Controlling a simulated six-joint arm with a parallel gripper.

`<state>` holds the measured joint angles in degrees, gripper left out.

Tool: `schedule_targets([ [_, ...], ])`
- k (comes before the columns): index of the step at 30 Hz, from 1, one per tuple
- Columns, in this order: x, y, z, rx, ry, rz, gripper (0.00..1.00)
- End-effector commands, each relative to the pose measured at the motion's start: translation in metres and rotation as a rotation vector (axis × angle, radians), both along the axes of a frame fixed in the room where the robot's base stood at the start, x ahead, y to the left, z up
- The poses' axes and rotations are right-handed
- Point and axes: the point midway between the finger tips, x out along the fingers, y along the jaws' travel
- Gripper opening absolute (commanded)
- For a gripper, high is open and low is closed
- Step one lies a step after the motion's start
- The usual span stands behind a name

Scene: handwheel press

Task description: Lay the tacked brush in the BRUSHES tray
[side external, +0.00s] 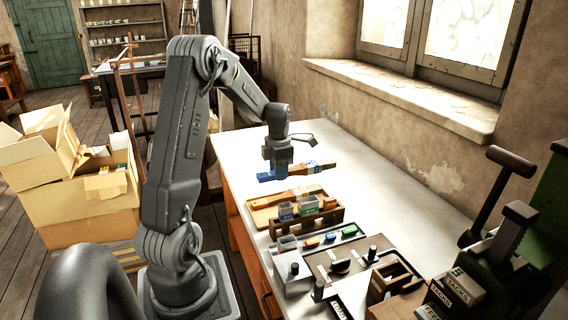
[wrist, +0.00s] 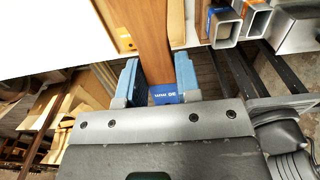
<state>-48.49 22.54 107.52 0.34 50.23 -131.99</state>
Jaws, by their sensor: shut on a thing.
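My gripper (side external: 281,174) is shut on a brush, held level above the far part of the bench. I cannot read a BRUSHES label.
A wooden rack with grey-rimmed square cups (side external: 308,207) stands just nearer than the tray. A dark tray with small coloured pieces (side external: 330,238) and fixtures crowd the near bench. A green press (side external: 535,235) stands at right. The far white bench top (side external: 240,146) is clear.

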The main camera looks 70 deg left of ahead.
Motion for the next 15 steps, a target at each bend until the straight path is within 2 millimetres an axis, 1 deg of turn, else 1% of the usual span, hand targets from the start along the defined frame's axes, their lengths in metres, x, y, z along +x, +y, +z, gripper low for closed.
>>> schedule_targets([
  [1,0.0,0.0,-0.014,-0.004,0.003,-0.001,0.04],
  [6,0.0,0.0,-0.052,-0.002,0.001,-0.003,0.04],
  [9,0.0,0.0,-0.07,-0.001,0.001,-0.003,0.04],
  [15,0.001,0.0,-0.087,0.001,-0.002,-0.004,0.04],
])
